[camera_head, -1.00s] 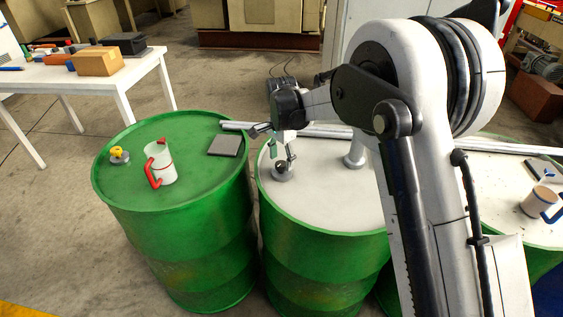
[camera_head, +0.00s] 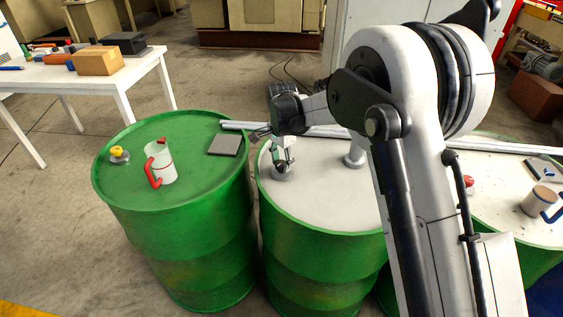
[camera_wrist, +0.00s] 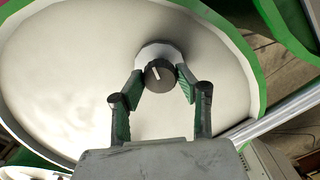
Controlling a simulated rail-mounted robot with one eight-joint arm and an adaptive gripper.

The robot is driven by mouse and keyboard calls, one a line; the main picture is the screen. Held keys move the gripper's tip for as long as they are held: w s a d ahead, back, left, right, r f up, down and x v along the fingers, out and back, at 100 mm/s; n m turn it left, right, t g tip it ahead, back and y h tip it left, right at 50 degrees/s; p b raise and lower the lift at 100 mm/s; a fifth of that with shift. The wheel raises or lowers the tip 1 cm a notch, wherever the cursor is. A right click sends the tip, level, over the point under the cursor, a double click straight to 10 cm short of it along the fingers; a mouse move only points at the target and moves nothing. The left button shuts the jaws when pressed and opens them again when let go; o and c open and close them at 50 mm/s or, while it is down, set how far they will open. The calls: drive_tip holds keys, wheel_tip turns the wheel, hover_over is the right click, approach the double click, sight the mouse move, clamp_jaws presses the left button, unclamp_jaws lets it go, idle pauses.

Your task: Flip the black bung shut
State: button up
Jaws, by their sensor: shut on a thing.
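The black bung (camera_wrist: 159,77) sits in a pale grey round collar (camera_wrist: 153,54) on the white top of the middle green drum (camera_head: 330,205). A short white mark shows on its round face. My gripper (camera_wrist: 161,72) has its two green-padded fingers on either side of the bung, tips pressed to it. In the head view my gripper (camera_head: 282,158) stands low over the collar (camera_head: 282,174), and its fingers mostly hide the bung.
A grey post (camera_head: 355,155) stands behind on the same drum top. The left drum (camera_head: 125,185) carries a red-handled mug (camera_head: 161,164), a dark plate (camera_head: 224,145) and a yellow-topped fitting (camera_head: 118,153). A blue-handled mug (camera_head: 540,201) stands on the right drum. A metal rail passes behind.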

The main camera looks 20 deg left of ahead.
drive_tip(key=shift+f+n+b, duration=0.15)
drive_tip(key=shift+n+b, duration=0.8)
drive_tip(key=shift+n, duration=0.15)
drive_tip(key=n+b, duration=0.2)
drive_tip(key=n, duration=0.1)
drive_tip(key=shift+n, duration=0.3)
drive_tip(key=n+b, duration=0.2)
drive_tip(key=n, duration=0.4)
drive_tip(key=shift+a+b, duration=0.1)
drive_tip(key=shift+b, duration=0.25)
drive_tip(key=n+b, duration=0.1)
drive_tip(key=n, duration=0.5)
drive_tip(key=shift+n+b, duration=0.3)
drive_tip(key=shift+b, duration=0.05)
drive_tip(key=n, duration=0.5)
drive_tip(key=shift+b, duration=0.4)
drive_tip(key=shift+n, duration=0.4)
drive_tip(key=o, duration=1.1)
